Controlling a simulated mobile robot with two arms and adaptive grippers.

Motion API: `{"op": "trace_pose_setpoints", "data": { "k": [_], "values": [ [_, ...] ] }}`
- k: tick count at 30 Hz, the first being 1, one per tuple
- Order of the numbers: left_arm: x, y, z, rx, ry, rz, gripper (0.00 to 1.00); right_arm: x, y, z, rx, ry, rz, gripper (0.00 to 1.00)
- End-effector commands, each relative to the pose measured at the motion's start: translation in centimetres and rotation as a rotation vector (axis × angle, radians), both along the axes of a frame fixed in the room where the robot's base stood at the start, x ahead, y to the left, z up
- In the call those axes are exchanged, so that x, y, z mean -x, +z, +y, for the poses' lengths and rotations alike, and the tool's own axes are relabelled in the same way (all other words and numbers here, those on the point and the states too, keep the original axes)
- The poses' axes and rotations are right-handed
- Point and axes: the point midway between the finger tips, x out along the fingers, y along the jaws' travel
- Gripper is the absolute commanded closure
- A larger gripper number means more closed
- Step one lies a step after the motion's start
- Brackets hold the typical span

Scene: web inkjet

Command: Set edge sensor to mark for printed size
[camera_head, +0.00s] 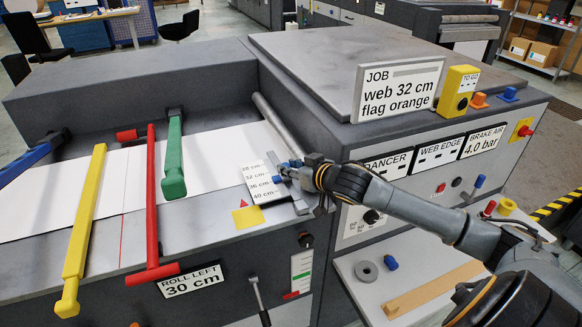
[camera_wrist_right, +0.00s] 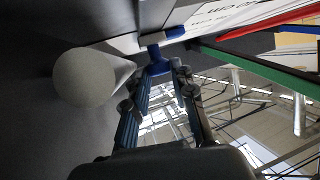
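A white scale plate (camera_head: 256,187) marked 28, 32, 36 and 40 cm lies on the machine by the white web (camera_head: 215,155). The edge sensor's blue piece (camera_head: 277,179) is at its right side, nearest the 36 cm line. My right gripper (camera_head: 291,173) is at this piece, and its fingers partly hide it. In the right wrist view the fingertips (camera_wrist_right: 164,76) close around a blue knob (camera_wrist_right: 157,60). The job sign (camera_head: 400,88) reads web 32 cm, flag orange. My left gripper is out of view.
Green (camera_head: 173,160), red (camera_head: 151,205) and yellow (camera_head: 84,235) bars cross the web at left. A metal rail (camera_head: 277,125) runs behind the gripper. A grey roller (camera_wrist_right: 88,76) is close beside the fingers.

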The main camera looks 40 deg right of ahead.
Motion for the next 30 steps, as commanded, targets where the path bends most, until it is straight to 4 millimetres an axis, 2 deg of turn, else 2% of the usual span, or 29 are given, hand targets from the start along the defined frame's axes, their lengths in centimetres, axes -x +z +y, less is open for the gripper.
{"op": "trace_pose_setpoints", "data": {
  "k": [8,18,28,29,30],
  "values": [
    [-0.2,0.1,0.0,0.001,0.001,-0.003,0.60,-0.2,0.1,-0.1,-0.001,-0.001,0.000,1.00],
    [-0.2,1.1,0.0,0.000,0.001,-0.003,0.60,-3.7,0.2,-1.0,-0.001,-0.003,-0.002,1.00],
    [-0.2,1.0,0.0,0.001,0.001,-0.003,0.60,-3.9,0.0,-1.0,0.000,-0.001,0.000,1.00],
    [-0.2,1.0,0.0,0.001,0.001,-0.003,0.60,-3.9,0.0,-1.0,0.000,-0.001,0.000,0.69],
    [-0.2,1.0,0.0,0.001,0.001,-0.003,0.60,-3.9,0.0,-1.0,0.000,-0.001,0.000,0.61]
  ]
}}
